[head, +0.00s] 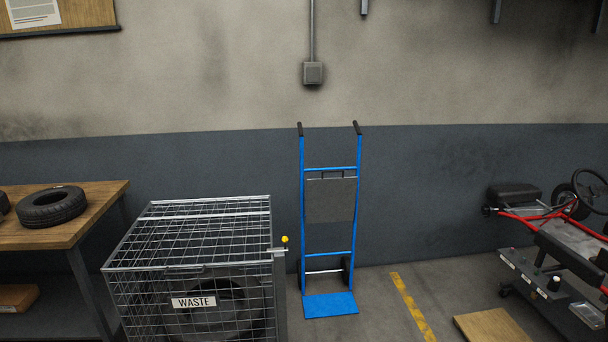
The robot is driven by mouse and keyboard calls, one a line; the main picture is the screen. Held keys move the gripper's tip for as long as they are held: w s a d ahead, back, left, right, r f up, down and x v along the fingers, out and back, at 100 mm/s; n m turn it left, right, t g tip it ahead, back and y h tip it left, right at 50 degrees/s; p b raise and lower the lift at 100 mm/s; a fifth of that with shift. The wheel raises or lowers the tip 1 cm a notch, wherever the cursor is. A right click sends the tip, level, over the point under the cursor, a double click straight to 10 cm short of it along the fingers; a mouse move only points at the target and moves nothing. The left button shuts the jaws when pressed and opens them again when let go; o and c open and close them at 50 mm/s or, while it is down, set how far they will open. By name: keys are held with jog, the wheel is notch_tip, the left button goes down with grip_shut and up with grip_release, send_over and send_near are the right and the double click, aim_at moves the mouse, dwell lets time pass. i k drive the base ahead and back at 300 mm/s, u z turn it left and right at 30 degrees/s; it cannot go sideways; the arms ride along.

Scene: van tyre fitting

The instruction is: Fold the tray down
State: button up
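A blue hand truck (302,220) stands upright against the wall in the head view, with black grips at its top and a blue toe plate (330,305) flat on the floor. A grey panel (330,200), which looks like the tray, hangs upright and flat between its two rails, below the upper crossbar. Its top edge has a small bar or handle (332,176). My gripper is not in view.
A wire cage marked WASTE (193,302) with a tyre inside stands left of the hand truck. A wooden bench (105,200) with tyres is at far left. A red-framed kart (545,215) is at right, near a wooden board (493,326).

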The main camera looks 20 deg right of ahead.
aim_at(329, 200)
jog(key=u, duration=0.3)
jog(key=k, duration=0.7)
jog(key=z, duration=0.3)
jog(key=i, duration=1.65)
jog(key=u, duration=0.25)
